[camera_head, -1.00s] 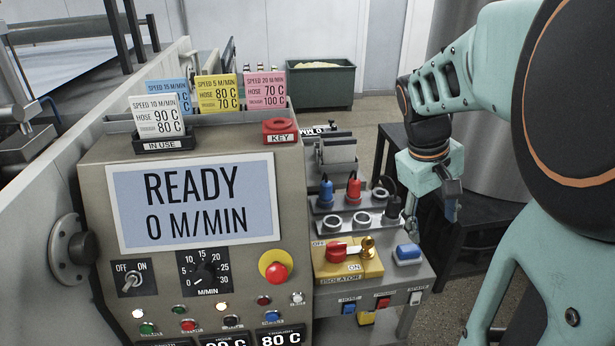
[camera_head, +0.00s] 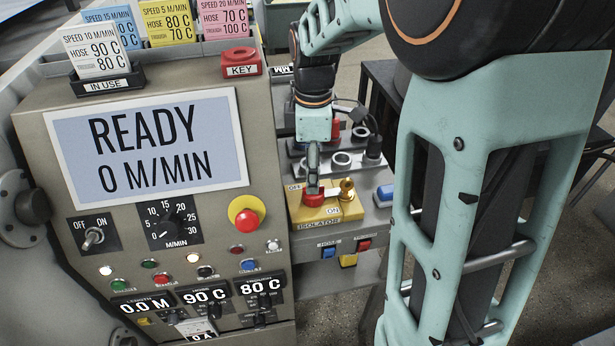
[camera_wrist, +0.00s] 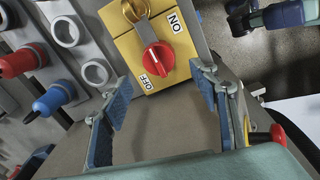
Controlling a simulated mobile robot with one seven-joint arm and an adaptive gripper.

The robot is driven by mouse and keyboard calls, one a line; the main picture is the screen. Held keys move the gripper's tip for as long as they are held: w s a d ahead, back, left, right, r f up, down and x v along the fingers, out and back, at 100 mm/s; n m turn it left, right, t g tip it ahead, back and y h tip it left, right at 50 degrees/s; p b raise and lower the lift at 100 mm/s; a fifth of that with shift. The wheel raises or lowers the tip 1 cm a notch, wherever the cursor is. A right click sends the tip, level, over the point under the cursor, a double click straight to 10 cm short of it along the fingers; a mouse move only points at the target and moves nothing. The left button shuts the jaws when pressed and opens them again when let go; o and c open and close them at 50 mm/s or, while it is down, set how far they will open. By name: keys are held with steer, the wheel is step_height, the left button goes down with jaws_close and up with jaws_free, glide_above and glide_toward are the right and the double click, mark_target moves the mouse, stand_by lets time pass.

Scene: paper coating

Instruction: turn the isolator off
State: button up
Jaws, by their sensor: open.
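The isolator is a yellow box (camera_head: 327,211) on the grey side unit, with a red knob (camera_head: 314,201) and OFF and ON labels. In the wrist view the red knob (camera_wrist: 156,58) carries a white line, with OFF below it and ON at upper right. I cannot tell which label the knob points to. My gripper (camera_head: 313,172) points down over the knob and partly hides it in the head view. In the wrist view my gripper (camera_wrist: 162,96) is open and empty, its blue-padded fingers apart either side below the knob. I see no contact.
A brass padlock (camera_head: 347,189) hangs beside the knob. Grey sockets (camera_head: 341,160) and a red plug (camera_wrist: 20,60) and blue plug (camera_wrist: 54,99) are close by. The control panel with its READY display (camera_head: 150,150) stands left. A blue button (camera_head: 385,192) is right.

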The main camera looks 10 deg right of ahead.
mark_target(322, 192)
steer(key=f, duration=0.6)
steer(key=shift+w+f, duration=0.25)
steer(key=shift+f, duration=0.05)
jaws_close()
